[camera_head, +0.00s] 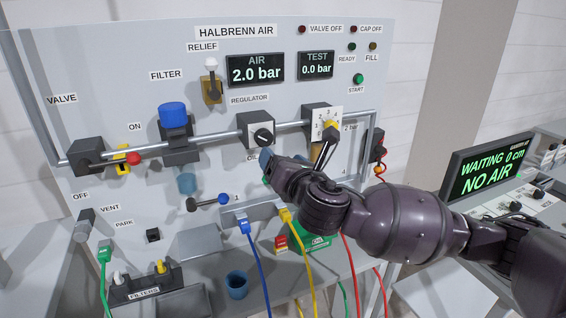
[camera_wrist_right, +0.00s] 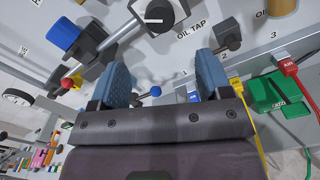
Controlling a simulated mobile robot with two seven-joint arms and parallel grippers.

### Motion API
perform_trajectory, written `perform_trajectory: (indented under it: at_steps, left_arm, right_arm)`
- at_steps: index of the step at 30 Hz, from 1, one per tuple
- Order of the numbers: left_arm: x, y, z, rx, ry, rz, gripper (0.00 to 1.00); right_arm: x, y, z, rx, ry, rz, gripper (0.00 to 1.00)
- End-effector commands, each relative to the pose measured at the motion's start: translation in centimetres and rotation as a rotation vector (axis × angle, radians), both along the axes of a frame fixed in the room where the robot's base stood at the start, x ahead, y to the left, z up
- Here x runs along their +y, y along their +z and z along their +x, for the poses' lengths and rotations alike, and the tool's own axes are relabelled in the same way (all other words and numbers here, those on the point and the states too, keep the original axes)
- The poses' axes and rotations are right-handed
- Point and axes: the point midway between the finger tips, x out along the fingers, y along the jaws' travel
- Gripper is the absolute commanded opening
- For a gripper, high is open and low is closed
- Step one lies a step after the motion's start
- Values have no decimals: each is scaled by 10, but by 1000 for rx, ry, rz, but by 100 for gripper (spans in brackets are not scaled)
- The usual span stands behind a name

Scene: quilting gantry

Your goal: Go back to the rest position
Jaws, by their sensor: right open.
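My right arm comes in from the right in the head view and reaches across the panel. Its gripper (camera_head: 268,166) is in front of the panel below the regulator, with only a blue fingertip showing there. In the right wrist view the two blue fingers of this gripper (camera_wrist_right: 164,72) stand wide apart with nothing between them. My left gripper is in neither view.
The air panel (camera_head: 120,60) carries a blue-capped filter (camera_head: 173,115), a regulator (camera_head: 262,136) and a red-knobbed valve lever (camera_head: 133,159). Blue (camera_head: 260,270) and yellow (camera_head: 306,268) hoses hang below. A blue cup (camera_head: 237,285) stands low. A monitor (camera_head: 488,172) reading NO AIR is at right.

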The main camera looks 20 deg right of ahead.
Motion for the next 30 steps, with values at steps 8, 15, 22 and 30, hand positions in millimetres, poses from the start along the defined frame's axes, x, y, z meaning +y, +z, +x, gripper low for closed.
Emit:
perform_trajectory:
  at_steps: [8, 15, 22, 30]
  left_arm:
    - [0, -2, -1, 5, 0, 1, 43]
    - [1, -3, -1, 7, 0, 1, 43]
    - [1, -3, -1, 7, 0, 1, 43]
    - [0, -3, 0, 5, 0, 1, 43]
  right_arm:
    - [0, 0, 0, 0, -1, 0, 72]
    - [0, 0, 0, 1, 0, 32, 72]
    - [16, 0, 1, 27, 108, 334, 72]
    - [39, 0, 9, 135, 255, 880, 72]
